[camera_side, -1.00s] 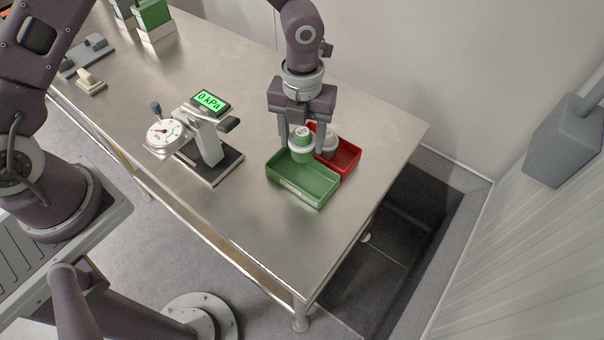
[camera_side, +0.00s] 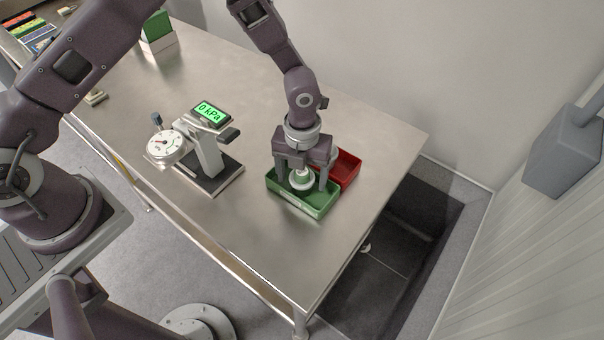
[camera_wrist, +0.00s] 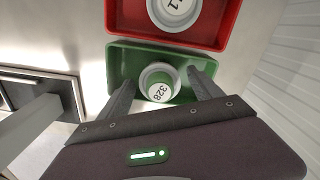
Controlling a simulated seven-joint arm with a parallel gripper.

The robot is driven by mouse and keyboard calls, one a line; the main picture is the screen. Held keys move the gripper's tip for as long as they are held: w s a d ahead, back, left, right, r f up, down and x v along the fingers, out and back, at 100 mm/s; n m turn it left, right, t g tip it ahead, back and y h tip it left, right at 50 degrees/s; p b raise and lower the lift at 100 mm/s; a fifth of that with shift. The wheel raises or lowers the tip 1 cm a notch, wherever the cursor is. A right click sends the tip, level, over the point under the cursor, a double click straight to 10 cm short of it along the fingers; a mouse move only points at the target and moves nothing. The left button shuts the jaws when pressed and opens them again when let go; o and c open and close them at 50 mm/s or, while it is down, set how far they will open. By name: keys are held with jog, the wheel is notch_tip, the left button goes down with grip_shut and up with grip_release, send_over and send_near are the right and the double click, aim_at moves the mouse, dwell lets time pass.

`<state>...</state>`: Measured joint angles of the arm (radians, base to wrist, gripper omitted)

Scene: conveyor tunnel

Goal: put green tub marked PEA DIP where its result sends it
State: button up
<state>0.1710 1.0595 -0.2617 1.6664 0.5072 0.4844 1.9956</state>
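A small green tub (camera_wrist: 160,82) with a white rim and a label reading 328 is in the green tray (camera_wrist: 122,68); no PEA DIP marking is legible. In the side view, the tub (camera_side: 301,179) is low inside the green tray (camera_side: 318,208), seemingly on its floor. My gripper (camera_side: 301,186) points down over the tray. Its fingers stand either side of the tub, and in the wrist view my gripper (camera_wrist: 162,80) shows a gap between each finger and the tub. The fingers look open.
A red tray (camera_side: 347,169) adjoins the green tray on its far side and holds a pale tub (camera_wrist: 172,10). A press stand (camera_side: 208,155) with a dial and a display reading 0 kPa is to the left. Bare steel table lies in front; its right edge drops to a dark pit (camera_side: 405,240).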

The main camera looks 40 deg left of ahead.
jog(key=s+a+r+n+t, duration=0.1)
jog(key=a+r+n, duration=0.15)
jog(key=r, duration=0.75)
jog(key=s+a+r+n, duration=0.1)
jog(key=a+r+n, duration=0.15)
jog(key=r, duration=0.85)
jog(key=s+a+r+n+t+y, duration=0.1)
jog(key=s+a+r+n, duration=0.15)
jog(key=r+n, duration=0.2)
jog(key=s+a+r+n+t, duration=0.1)
jog(key=s+a+r+n, duration=0.1)
jog(key=s+r+n, duration=0.25)
jog(key=s+a+r+n+t, duration=0.1)
jog(key=s+r+n, duration=0.1)
jog(key=s+n, duration=0.5)
jog(key=s+a+r+n+t+h, duration=0.1)
jog(key=s+a+n, duration=0.1)
jog(key=s+n, duration=0.5)
jog(key=n, duration=0.3)
jog(key=shift+a+r+n+t, duration=0.15)
jog(key=shift+r+n+t, duration=0.15)
jog(key=shift+r, duration=0.1)
